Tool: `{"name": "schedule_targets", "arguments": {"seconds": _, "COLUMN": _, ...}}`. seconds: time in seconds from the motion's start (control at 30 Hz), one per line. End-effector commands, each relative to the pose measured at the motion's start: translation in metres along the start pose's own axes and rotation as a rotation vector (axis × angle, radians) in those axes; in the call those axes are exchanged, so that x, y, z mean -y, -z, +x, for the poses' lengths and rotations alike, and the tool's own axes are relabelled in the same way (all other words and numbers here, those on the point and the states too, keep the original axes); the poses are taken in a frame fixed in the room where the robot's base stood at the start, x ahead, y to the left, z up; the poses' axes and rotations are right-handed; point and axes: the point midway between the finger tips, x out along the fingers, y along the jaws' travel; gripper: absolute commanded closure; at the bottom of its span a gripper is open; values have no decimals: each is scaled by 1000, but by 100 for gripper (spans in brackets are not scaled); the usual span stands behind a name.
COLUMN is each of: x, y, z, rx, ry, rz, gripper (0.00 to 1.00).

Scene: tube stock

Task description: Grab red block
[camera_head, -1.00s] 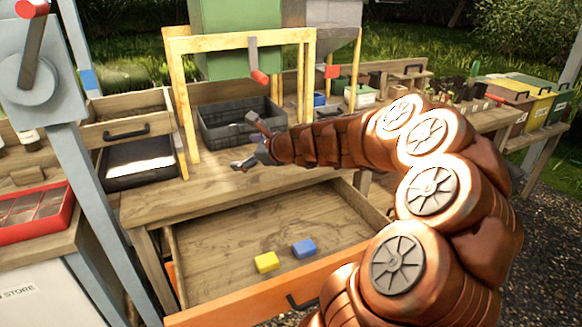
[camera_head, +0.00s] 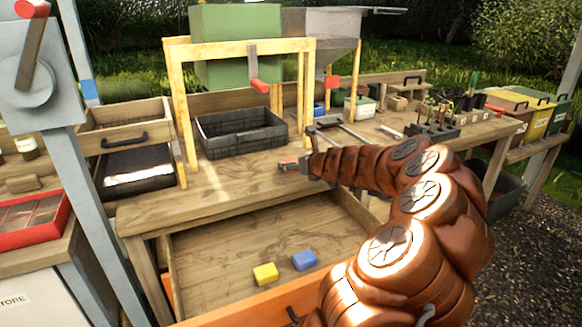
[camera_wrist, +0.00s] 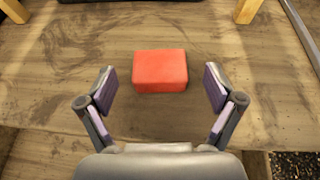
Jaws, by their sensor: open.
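The red block (camera_wrist: 160,71) lies on the wooden worktop in the wrist view, a little beyond my gripper (camera_wrist: 161,92). My gripper's two fingers are spread wide, one to the left and one to the right, with bare wood between them. The block is near the middle line between the fingers and is not touched. In the head view my gripper (camera_head: 294,165) is low over the worktop near its front, and a red patch shows at its tip; the block's outline is hard to make out there.
A dark crate (camera_head: 240,150) and a yellow frame (camera_head: 175,110) stand behind. A metal rail lies at right in the wrist view.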

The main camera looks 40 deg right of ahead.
Motion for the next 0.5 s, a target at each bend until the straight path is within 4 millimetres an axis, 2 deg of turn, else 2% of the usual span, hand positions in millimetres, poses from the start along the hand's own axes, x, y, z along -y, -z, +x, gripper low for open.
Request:
{"name": "schedule_targets", "arguments": {"seconds": 0.2, "x": -1, "y": 3, "z": 26, "rx": -4, "ry": -2, "rz": -1, "gripper": 8}}
{"name": "schedule_targets", "arguments": {"seconds": 0.5, "x": -1, "y": 2, "z": 32, "rx": -2, "ry": -1, "rz": -1, "gripper": 8}}
